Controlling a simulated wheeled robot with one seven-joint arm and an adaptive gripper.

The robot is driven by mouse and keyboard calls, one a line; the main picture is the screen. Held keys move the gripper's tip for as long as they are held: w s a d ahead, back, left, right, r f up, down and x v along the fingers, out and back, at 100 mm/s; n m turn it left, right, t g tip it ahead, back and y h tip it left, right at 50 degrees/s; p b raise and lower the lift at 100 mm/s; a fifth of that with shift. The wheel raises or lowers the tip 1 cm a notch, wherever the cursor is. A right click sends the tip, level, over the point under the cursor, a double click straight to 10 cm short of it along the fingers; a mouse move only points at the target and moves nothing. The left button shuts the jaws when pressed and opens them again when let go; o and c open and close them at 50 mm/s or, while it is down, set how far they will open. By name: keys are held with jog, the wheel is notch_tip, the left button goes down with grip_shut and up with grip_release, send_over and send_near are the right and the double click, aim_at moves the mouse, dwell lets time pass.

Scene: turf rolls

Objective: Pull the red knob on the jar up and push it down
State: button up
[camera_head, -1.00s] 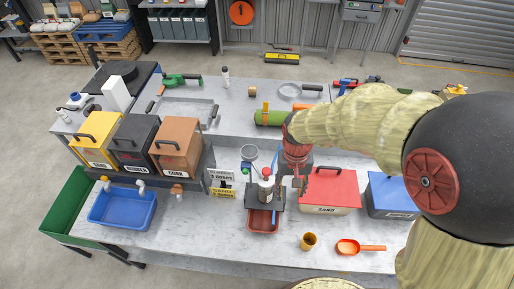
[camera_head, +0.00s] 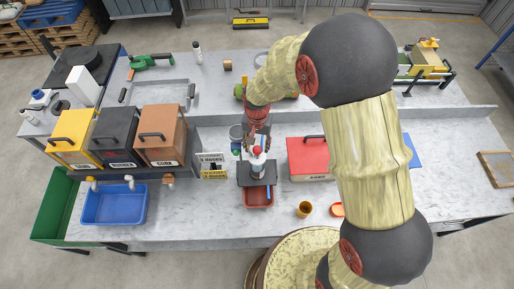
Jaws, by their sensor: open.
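The jar (camera_head: 258,164) is small and whitish and stands on a dark stand (camera_head: 244,178) near the middle of the worktable. Its red knob (camera_head: 257,150) shows on top. My gripper (camera_head: 255,141) points down just behind and above the knob, its fingers open. The fingers are small and dark in this view, so I cannot tell whether they touch the knob or surround it.
A reddish tray (camera_head: 258,197) sits in front of the stand. A red-lidded sand box (camera_head: 309,158) is to the right, a small sign (camera_head: 213,165) to the left. An amber cup (camera_head: 304,209) stands at front right. My arm covers part of the table's right side.

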aim_at(257, 149)
notch_tip(257, 149, down, 3)
jog(key=shift+w+d+r, duration=0.1)
jog(key=shift+c, duration=0.7)
grip_shut()
dwell(0.4)
